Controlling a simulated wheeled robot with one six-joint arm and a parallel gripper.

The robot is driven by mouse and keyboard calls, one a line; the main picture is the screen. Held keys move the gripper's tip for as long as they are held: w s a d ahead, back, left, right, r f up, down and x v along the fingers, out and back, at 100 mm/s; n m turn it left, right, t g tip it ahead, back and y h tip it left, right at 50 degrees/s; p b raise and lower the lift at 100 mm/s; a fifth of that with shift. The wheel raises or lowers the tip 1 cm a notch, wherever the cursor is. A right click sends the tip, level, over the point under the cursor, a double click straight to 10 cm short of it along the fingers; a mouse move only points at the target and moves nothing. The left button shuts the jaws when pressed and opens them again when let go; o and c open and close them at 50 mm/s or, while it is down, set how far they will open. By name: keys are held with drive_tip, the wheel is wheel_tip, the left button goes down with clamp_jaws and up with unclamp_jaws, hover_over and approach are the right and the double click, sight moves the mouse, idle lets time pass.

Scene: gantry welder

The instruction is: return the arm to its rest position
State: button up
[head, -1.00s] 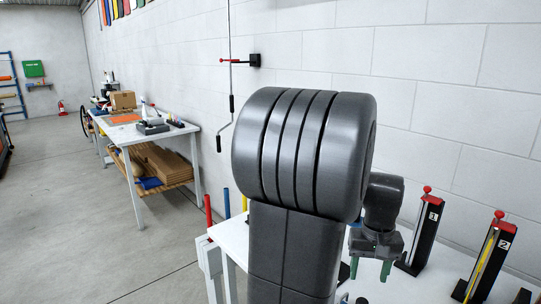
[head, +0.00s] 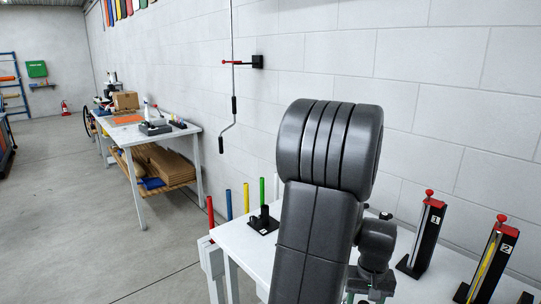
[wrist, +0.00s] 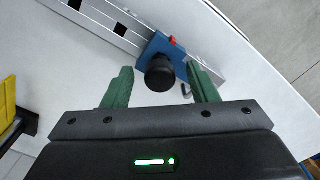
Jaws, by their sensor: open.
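My gripper (wrist: 161,88) is open and empty in the wrist view, with its two green fingers apart. A blue block with a round black knob (wrist: 160,73) shows between and beyond the fingertips, on a grey metal rail (wrist: 120,25); I cannot tell how far below it is. In the head view my dark arm rises in front of the white table (head: 238,238), bent over at the top. The gripper (head: 368,297) is partly cut off at the bottom edge, and the arm hides part of the table.
Stands marked 1 (head: 427,235) and 2 (head: 490,262) are on the table at right. Red, blue, yellow and green rods (head: 244,197) stand upright at the table's left end, near a black fixture (head: 264,220). A workbench (head: 140,137) stands further left; the floor between is clear.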

drive_tip(key=shift+f, duration=0.1)
drive_tip(key=shift+f+b, duration=0.35)
drive_tip(key=shift+b, duration=0.05)
wheel_tip(320, 180, up, 14)
wheel_tip(320, 180, down, 14)
drive_tip(key=shift+r, duration=0.1)
wheel_tip(320, 180, up, 10)
drive_tip(key=p, duration=0.8)
drive_tip(key=shift+s+d+r, duration=0.1)
drive_tip(key=shift+s+r, duration=0.05)
drive_tip(key=shift+s+d+r, duration=0.1)
drive_tip(key=shift+s+d, duration=0.5)
drive_tip(key=shift+s, duration=0.15)
